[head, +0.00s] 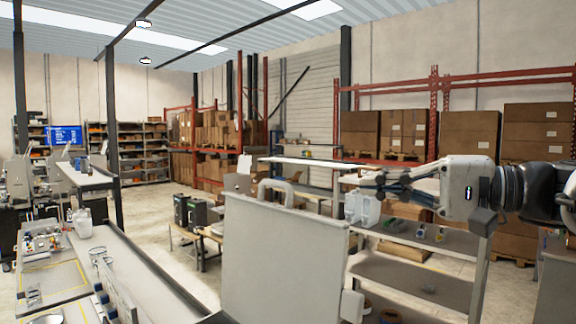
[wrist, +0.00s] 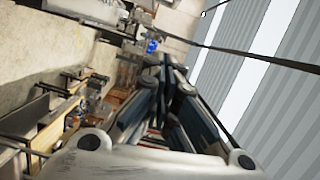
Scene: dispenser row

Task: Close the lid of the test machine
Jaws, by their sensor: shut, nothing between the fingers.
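A large light-grey panel (head: 283,262) stands upright in the front middle of the head view, with a pale handle (head: 280,188) at its top left. It looks like the raised lid of the test machine; the machine's body is mostly out of view below. My gripper (head: 362,182) reaches in from the right, just above and right of the panel's top right corner. Its fingers point left and are shut and empty. They appear apart from the panel, though depth is hard to judge. The wrist view shows the fingers (wrist: 168,65) close together, with no lid recognisable.
A bench (head: 110,240) with small items and yellow-marked areas runs along the left. Black boxes (head: 191,212) sit on a table behind the panel. The air above the panel looks clear.

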